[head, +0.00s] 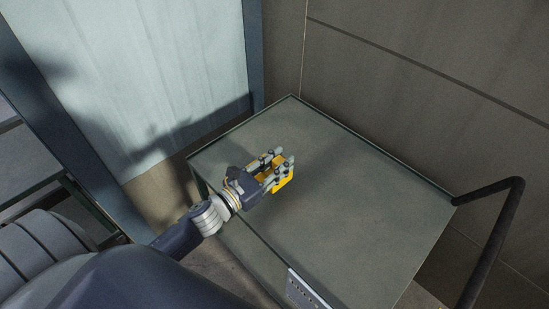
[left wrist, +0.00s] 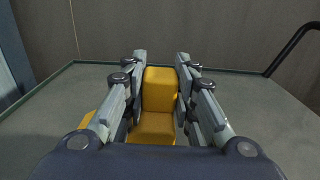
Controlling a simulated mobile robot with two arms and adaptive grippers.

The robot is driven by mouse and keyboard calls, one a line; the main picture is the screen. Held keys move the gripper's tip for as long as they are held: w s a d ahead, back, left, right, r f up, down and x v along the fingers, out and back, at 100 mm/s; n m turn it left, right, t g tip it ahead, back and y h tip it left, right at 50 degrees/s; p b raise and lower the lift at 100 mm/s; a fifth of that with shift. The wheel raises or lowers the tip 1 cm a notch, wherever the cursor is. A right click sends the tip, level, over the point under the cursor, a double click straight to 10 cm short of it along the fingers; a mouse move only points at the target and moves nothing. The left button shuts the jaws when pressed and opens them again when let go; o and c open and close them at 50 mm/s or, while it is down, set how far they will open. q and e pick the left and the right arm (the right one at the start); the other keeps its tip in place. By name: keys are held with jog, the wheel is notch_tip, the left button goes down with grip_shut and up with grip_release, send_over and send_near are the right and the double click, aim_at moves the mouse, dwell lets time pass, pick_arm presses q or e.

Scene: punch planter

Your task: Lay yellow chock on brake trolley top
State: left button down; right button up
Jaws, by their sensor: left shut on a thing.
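The yellow chock (head: 285,181) is at my left gripper, over the left part of the grey-green brake trolley top (head: 350,210). My left gripper (head: 282,167) is shut on the chock. In the left wrist view the chock (left wrist: 159,92) sits between the two fingers (left wrist: 160,75), with a lower yellow part showing to the left beneath them. The trolley top (left wrist: 262,120) spreads out below and behind it. I cannot tell whether the chock touches the top. My right gripper is not in view.
The trolley top is otherwise bare, with a thin raised rim. A dark tubular handle (head: 490,240) rises at its right side. A wall (head: 430,80) stands close behind, and a pale panel (head: 150,70) stands at the left.

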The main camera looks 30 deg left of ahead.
pick_arm(q)
jog(key=w+a, duration=0.3)
jog(key=shift+a+f, duration=0.1)
jog(key=shift+a, duration=0.15)
jog(key=shift+w+a+f, duration=0.1)
jog(key=shift+a, duration=0.05)
notch_tip(320, 180, down, 2)
jog(key=shift+f, duration=0.7)
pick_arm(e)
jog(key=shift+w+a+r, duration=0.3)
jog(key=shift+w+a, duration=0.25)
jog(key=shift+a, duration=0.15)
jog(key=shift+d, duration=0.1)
